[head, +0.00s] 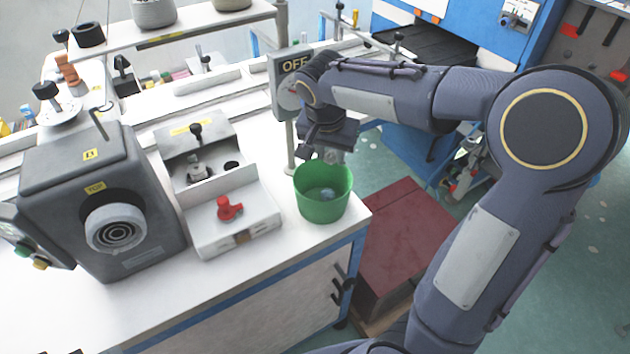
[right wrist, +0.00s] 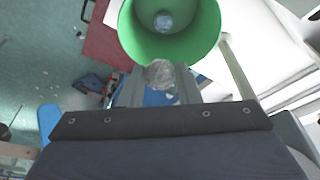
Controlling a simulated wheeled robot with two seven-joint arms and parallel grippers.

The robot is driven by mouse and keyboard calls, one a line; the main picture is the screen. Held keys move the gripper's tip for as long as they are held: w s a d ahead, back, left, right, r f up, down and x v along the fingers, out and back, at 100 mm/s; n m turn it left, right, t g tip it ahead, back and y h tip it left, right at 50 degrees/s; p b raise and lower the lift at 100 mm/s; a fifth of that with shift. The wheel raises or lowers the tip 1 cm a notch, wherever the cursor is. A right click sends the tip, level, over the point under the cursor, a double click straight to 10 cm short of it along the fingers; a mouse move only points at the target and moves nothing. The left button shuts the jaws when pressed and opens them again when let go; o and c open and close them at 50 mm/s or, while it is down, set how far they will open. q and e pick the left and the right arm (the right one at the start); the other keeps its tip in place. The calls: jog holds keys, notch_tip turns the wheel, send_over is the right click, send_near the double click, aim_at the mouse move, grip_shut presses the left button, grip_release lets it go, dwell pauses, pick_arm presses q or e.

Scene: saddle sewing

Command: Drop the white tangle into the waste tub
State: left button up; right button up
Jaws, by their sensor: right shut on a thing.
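The green waste tub (head: 322,205) stands upright on the white worktop near its right front corner. A small pale lump (head: 327,193) lies on its floor, and it also shows in the right wrist view (right wrist: 163,21). My right gripper (head: 334,157) points down at the tub's far rim and partly hides it. In the right wrist view my right gripper (right wrist: 159,78) is shut on the white tangle (right wrist: 160,73), a pale clump between the fingertips. There the tangle appears just outside the tub's rim (right wrist: 170,58). My left gripper is not in view.
A grey sewing machine (head: 100,190) and a white metal fixture with a red knob (head: 229,207) stand left of the tub. A post with an OFF sign (head: 290,80) rises close behind it. A dark red box (head: 405,235) is on the floor beyond the worktop's right edge.

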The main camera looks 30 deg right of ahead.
jog(key=shift+s+f+b, duration=0.3)
jog(key=shift+f+b, duration=0.2)
jog(key=shift+f, duration=0.1)
jog(key=b+x, duration=0.2)
jog(key=x, duration=0.1)
jog(key=a+b+x, duration=0.1)
jog(key=shift+s+d+f, duration=0.1)
jog(key=shift+s+f, duration=0.1)
jog(key=shift+f, duration=0.15)
jog(key=o, duration=1)
jog(key=v, duration=0.7)
jog(key=shift+s+r, duration=0.15)
jog(key=shift+r, duration=0.25)
